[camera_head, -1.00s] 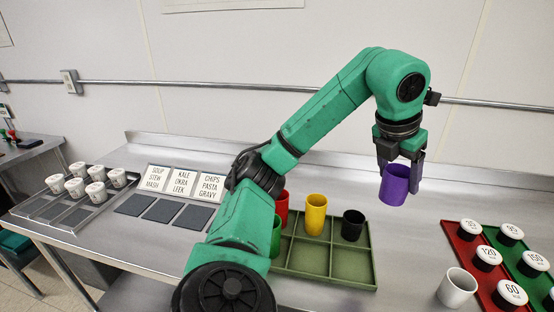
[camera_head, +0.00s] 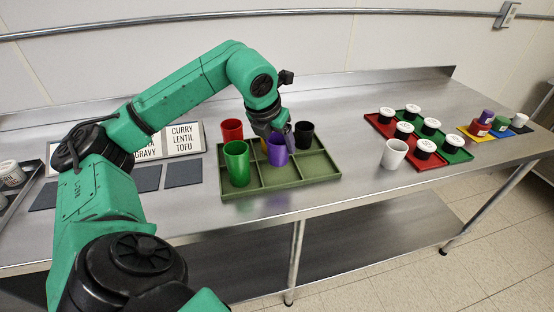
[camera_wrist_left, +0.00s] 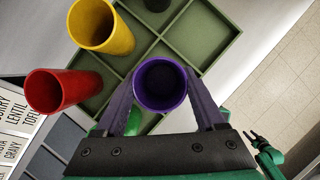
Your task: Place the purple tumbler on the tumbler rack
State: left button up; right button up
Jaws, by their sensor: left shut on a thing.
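The purple tumbler (camera_head: 277,151) is held upright by my left gripper (camera_head: 276,132) over the front middle part of the green tumbler rack (camera_head: 300,184). In the left wrist view the purple tumbler (camera_wrist_left: 160,86) sits between the two fingers (camera_wrist_left: 163,100). I cannot tell whether its base touches the rack. The rack also holds a red tumbler (camera_head: 232,130), a green tumbler (camera_head: 236,163) and a black tumbler (camera_head: 304,134). A yellow tumbler, mostly hidden behind the gripper in the head view, shows in the left wrist view (camera_wrist_left: 101,26).
A white cup (camera_head: 394,154) stands right of the rack, beside red and green trays (camera_head: 457,155) of lidded jars. Dark mats (camera_head: 183,173) and a menu sign (camera_head: 185,138) lie left. The table's front edge is close to the rack.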

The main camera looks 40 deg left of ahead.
aim_at(279, 156)
pick_arm(q)
notch_tip(279, 156, down, 5)
jog(key=shift+w+d+r, duration=0.1)
jog(key=shift+r, duration=0.1)
jog(key=shift+f, duration=0.1)
pick_arm(e)
jog(key=shift+s+a+f, duration=0.2)
jog(key=shift+s+a, duration=0.1)
jog(key=shift+s, duration=0.05)
